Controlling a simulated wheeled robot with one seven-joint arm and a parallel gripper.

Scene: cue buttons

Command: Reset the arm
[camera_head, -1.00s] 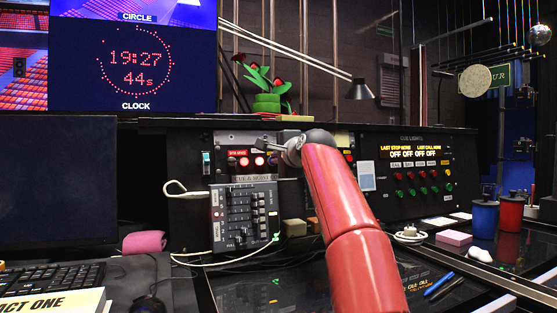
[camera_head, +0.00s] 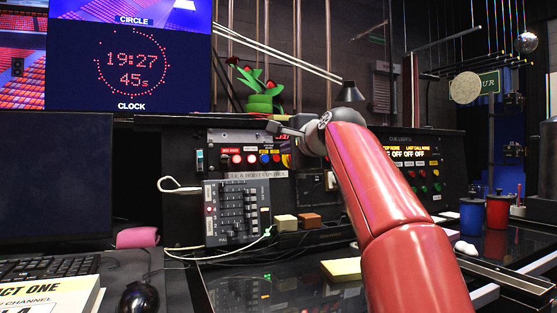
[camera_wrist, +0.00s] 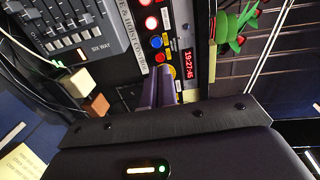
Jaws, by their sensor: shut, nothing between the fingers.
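My red arm reaches up from the bottom right of the head view. My gripper (camera_head: 276,129) is at its far end, in front of the upper edge of the cue panel (camera_head: 225,137). Its fingers are shut and empty, pointing left. In the wrist view the shut fingers (camera_wrist: 160,88) show beside the panel's button row. I cannot see the fingers touching any button. Part of the panel's right side is hidden behind my arm.
A slider box (camera_head: 236,212) with a white cable stands below the buttons. Two small blocks (camera_head: 286,222) sit beside it. A potted plant (camera_head: 262,90) and a lamp (camera_head: 349,92) stand behind the panel. Blue and red cups (camera_head: 471,217) are at the right.

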